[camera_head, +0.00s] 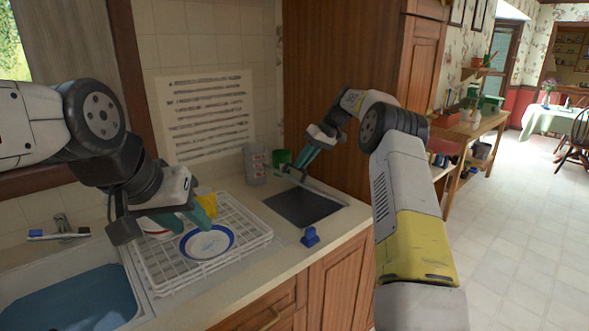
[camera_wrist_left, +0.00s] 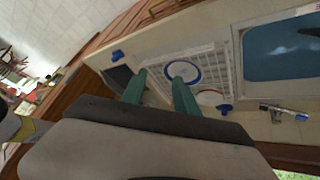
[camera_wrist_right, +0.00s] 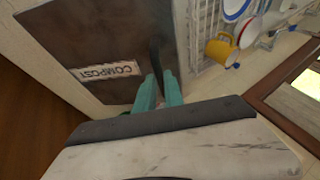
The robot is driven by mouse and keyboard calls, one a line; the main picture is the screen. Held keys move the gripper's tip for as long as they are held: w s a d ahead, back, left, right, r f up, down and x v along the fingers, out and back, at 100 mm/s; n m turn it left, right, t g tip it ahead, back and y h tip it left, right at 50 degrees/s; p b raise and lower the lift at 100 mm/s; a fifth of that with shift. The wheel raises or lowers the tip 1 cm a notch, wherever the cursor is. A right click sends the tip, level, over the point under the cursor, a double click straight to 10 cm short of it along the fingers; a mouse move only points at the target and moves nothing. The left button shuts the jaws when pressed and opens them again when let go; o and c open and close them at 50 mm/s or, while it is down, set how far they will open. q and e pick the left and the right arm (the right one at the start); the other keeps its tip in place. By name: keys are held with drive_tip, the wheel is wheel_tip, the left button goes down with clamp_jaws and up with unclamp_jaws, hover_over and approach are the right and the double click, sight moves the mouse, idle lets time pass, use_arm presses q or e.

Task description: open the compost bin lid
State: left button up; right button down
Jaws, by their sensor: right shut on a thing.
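The compost bin lid (camera_head: 303,207) is a dark square panel set in the counter, right of the dish rack. In the right wrist view the lid (camera_wrist_right: 90,35) carries a white label reading COMPOST (camera_wrist_right: 106,72). My right gripper (camera_head: 300,167) is at the lid's back edge. In the right wrist view its teal fingers (camera_wrist_right: 159,84) are closed around a dark, thin handle (camera_wrist_right: 155,48) on the lid. I cannot tell whether the lid is raised. My left gripper (camera_head: 186,220) hangs above the dish rack. Its fingers (camera_wrist_left: 157,88) are apart and empty.
The white dish rack (camera_head: 258,238) holds a blue-rimmed plate (camera_head: 207,243) and a yellow mug (camera_head: 207,200). A small blue object (camera_head: 310,238) sits at the counter's front edge. Grey-and-red containers (camera_head: 256,163) and a green cup (camera_head: 281,156) stand behind the lid. The sink (camera_head: 70,300) is at left.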

use_arm(q)
drive_tip(key=shift+c, duration=0.3)
